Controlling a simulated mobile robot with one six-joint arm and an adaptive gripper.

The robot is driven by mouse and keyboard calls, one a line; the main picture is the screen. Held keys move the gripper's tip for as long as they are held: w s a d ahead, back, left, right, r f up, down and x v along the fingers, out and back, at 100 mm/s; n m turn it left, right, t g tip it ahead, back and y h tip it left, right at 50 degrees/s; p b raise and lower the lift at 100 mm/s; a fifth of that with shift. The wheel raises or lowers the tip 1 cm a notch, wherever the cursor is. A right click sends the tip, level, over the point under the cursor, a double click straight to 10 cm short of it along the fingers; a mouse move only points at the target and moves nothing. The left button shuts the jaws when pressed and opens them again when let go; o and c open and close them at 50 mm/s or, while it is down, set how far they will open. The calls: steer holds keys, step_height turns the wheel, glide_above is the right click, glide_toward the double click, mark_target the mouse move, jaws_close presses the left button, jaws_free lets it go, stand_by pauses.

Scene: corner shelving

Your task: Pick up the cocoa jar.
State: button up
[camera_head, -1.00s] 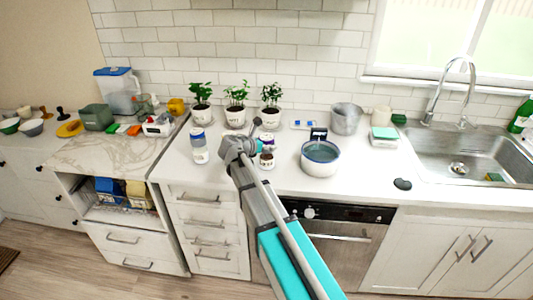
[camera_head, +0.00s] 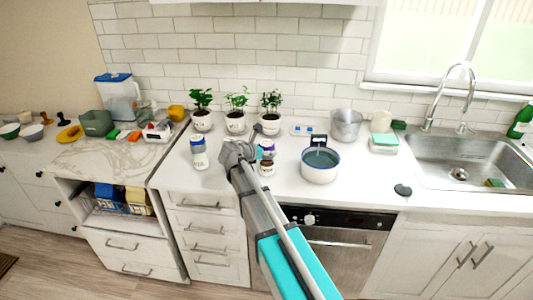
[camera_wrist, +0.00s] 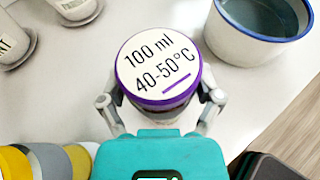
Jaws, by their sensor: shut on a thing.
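The cocoa jar (camera_head: 267,145) stands on the white counter, with a purple-rimmed lid and a brown and white lower body. In the wrist view its white lid (camera_wrist: 160,62) reads "100 ml 40-50°C" inside the purple rim. My gripper (camera_wrist: 160,103) is shut on the jar, one finger on each side below the lid. In the head view my arm and gripper cover part of the jar. I cannot tell whether its base touches the counter.
A blue-rimmed pot of water (camera_head: 320,164) stands close on the right. A white jar with a blue lid (camera_head: 200,153) is on the left. Several potted plants (camera_head: 235,122) line the wall behind. A dark round object (camera_head: 403,190) lies near the front edge.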

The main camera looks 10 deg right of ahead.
steer(key=shift+r, duration=0.15)
step_height(320, 180, up, 2)
steer(key=shift+p, duration=1.1)
steer(key=s+a+r+p, duration=0.3)
steer(key=s+r+p, duration=0.7)
steer(key=s, duration=0.3)
steer(key=shift+s+r+p, duration=0.35)
steer(key=shift+a+f, duration=0.1)
steer(key=shift+f, duration=0.05)
